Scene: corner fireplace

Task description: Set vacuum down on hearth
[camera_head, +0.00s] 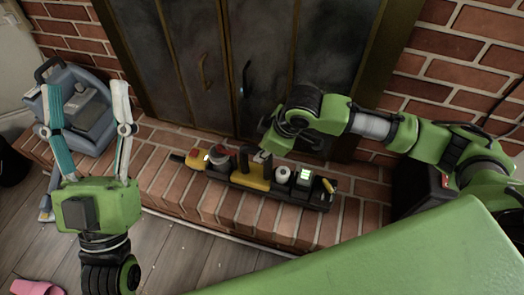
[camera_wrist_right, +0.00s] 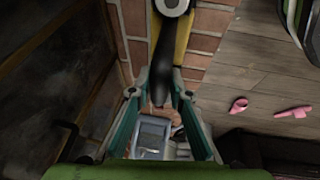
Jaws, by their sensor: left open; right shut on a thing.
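The vacuum is a long yellow and black unit (camera_head: 253,177) lying lengthwise along the brick hearth (camera_head: 210,200). It has a red-topped part at left, and a white cylinder and a green-lit panel at right. Whether its underside touches the bricks cannot be told. My right gripper (camera_head: 264,156) reaches down over its middle. In the right wrist view, my right gripper (camera_wrist_right: 158,88) is shut on the vacuum's black handle (camera_wrist_right: 164,55). My left gripper (camera_head: 88,107) is open and empty, fingers pointing up, in front of a blue-grey machine.
The blue-grey machine (camera_head: 75,80) stands at the hearth's left end. Dark metal fireplace doors (camera_head: 195,70) rise behind the vacuum. A strip of bare brick lies in front of it. Pink slippers (camera_head: 38,285) lie on the wood floor, front left. A dark red-marked box (camera_head: 425,185) stands at right.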

